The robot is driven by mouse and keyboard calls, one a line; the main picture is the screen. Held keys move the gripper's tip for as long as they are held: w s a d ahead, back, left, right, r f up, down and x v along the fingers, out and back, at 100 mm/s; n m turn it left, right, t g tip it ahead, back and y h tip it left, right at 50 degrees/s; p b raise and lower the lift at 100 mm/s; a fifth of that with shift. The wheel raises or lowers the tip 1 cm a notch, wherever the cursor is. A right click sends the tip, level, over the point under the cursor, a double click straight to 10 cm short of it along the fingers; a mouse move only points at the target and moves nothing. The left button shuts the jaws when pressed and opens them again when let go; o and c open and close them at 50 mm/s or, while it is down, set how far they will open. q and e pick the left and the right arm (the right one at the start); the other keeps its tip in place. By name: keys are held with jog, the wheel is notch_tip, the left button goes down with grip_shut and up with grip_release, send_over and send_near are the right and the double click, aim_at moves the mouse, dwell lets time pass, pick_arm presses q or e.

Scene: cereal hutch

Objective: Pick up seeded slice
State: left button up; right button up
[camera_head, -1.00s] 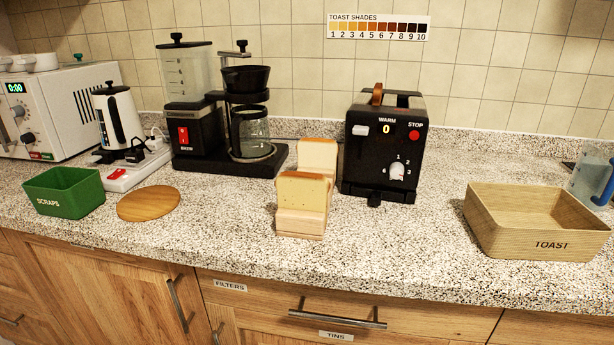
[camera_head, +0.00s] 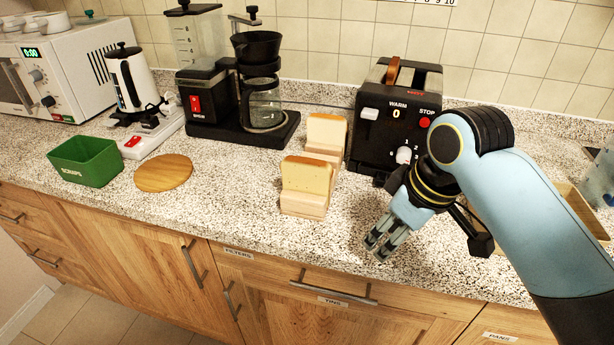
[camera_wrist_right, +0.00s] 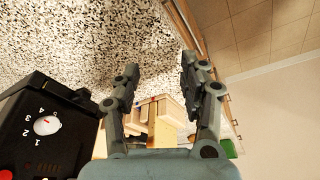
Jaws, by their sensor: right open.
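Two bread slices stand upright in wooden holders on the counter: a front slice (camera_head: 307,176) and a back slice (camera_head: 326,131). Both have pale faces and brown crusts; I cannot tell seeds on either at this size. My right gripper (camera_head: 378,246) is open and empty near the counter's front edge, to the right of the front slice and apart from it. In the right wrist view, the open fingers (camera_wrist_right: 160,70) frame a wooden holder (camera_wrist_right: 170,112), with part of the slices beyond and partly hidden. My left gripper is out of view.
The black toaster (camera_head: 394,115) stands behind my right gripper. My right arm covers much of the wooden toast box (camera_head: 588,212). A coffee maker (camera_head: 240,105), round wooden board (camera_head: 163,173) and green scraps bin (camera_head: 86,161) are to the left.

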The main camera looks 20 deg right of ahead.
jog(key=w+a+r+n+y, duration=0.1)
jog(key=w+r+n, duration=0.1)
jog(key=w+r, duration=0.4)
jog(key=n+y, duration=0.1)
jog(key=n, duration=0.3)
send_near(309, 160)
jog(key=shift+w+d+f+g+p, duration=0.3)
jog(key=shift+w+d+f+p, duration=0.15)
jog(key=shift+d+f, duration=0.3)
jog(key=x, duration=0.5)
jog(key=shift+a, duration=0.35)
jog(key=a+f, duration=0.1)
jog(key=a+f+p, duration=0.1)
jog(key=f, duration=0.1)
jog(key=shift+w+a+f, duration=0.25)
jog(key=shift+w+f, duration=0.1)
jog(key=shift+w, duration=0.05)
jog(key=shift+w+a+f, duration=0.1)
jog(key=shift+f, duration=0.3)
jog(key=shift+y, duration=0.3)
jog(key=c, duration=0.9)
